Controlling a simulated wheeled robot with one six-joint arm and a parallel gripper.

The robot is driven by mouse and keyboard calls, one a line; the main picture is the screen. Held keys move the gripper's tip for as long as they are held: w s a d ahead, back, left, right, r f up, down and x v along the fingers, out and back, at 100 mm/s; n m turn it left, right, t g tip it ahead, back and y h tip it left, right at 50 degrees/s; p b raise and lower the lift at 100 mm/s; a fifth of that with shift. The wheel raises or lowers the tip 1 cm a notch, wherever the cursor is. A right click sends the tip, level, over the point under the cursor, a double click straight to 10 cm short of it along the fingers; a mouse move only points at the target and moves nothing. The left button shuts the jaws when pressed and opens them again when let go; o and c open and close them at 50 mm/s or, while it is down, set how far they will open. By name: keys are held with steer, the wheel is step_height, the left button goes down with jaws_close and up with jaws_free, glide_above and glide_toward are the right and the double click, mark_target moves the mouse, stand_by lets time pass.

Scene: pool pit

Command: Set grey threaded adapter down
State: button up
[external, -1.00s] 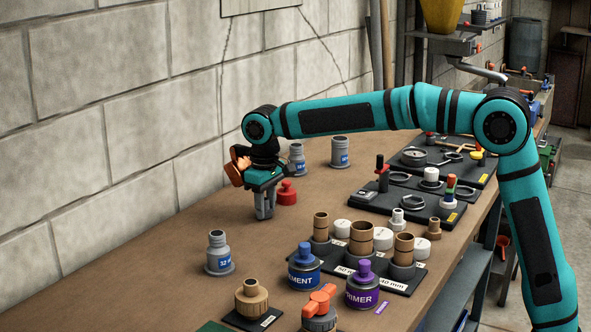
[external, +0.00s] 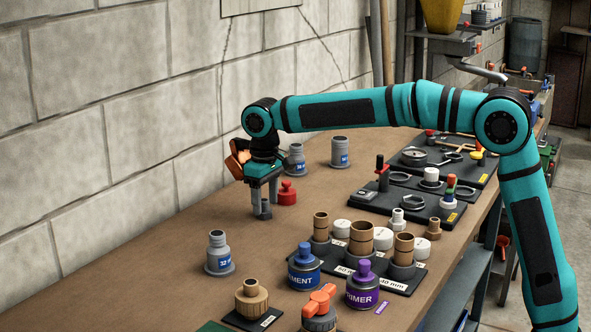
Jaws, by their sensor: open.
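My gripper (external: 262,214) points down over the brown bench top at the left-centre, its fingers open and their tips low, close to the surface. I cannot tell whether a small grey part stands between or behind the fingers. Grey fittings of an adapter-like shape stand upright on the bench: one with a blue "32" label (external: 218,253) at front left, one (external: 296,160) behind my wrist, and one (external: 340,152) further right. I cannot tell which is the grey threaded adapter. A red knobbed piece (external: 287,193) stands just right of my gripper.
Black tool trays (external: 405,205) lie further back. The bench between my gripper and the "32" fitting is clear.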

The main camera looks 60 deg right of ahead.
mark_target(266, 200)
step_height(266, 200, up, 10)
steer(key=shift+r, duration=0.15)
steer(key=shift+s, duration=0.1)
stand_by(0.3)
steer(key=s+d+r+t, duration=0.3)
steer(key=s+r+t, duration=0.25)
steer(key=s, duration=0.55)
steer(key=s+d+r+t, duration=0.35)
steer(key=s+r, duration=0.25)
steer(key=s, duration=0.5)
steer(key=s+d+t, duration=0.1)
steer(key=s+t, duration=0.3)
steer(key=s, duration=0.8)
steer(key=s+d+f+t, duration=0.1)
steer(key=s+t, duration=0.3)
steer(key=s, duration=0.7)
steer(key=shift+s+d, duration=0.35)
